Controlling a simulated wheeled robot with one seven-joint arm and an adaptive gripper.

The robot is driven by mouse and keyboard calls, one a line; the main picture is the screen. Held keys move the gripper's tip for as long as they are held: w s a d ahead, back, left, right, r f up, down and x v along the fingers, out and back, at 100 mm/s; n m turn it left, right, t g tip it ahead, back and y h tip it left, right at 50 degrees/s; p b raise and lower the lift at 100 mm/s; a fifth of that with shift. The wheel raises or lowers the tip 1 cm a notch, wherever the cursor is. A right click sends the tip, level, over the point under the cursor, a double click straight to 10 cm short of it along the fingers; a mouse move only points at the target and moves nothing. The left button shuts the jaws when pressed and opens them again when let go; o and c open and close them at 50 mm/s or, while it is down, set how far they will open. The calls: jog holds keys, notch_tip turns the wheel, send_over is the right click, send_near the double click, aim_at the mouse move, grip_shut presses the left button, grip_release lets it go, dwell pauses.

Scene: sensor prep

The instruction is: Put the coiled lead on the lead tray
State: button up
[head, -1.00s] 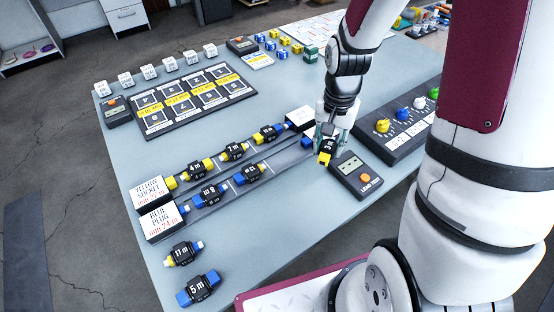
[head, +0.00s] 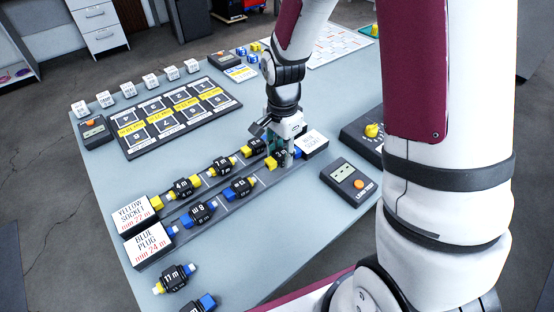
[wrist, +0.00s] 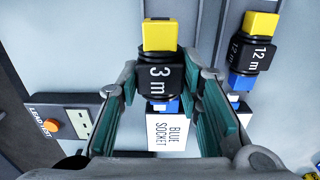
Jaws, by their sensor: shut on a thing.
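My gripper (head: 281,152) is shut on a black coiled lead marked 3 m (head: 279,160), seen with its label in the wrist view (wrist: 161,80). The lead has a yellow end and a blue end; the blue end points toward the block marked BLUE SOCKET (head: 313,143). The held lead is over the right end of the lead tray's front lane (head: 264,181), in line with that block. I cannot tell whether it touches the tray. My fingers hide part of it in the head view.
Several leads lie on the tray, including the 12 m lead (wrist: 248,50) beside the held one. The lead tester (head: 348,182) stands to the right. Blocks marked YELLOW SOCKET (head: 134,214) and BLUE PLUG (head: 148,243) stand at the left end. A loose lead (head: 174,278) lies in front.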

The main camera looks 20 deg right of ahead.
aim_at(277, 161)
jog(key=shift+w+a+f, duration=0.1)
jog(key=shift+w+a, duration=0.3)
jog(key=shift+w, duration=0.1)
jog(key=shift+f, duration=1.7)
jog(key=shift+f+b, duration=0.25)
jog(key=shift+b, duration=0.05)
jog(key=o, duration=1.2)
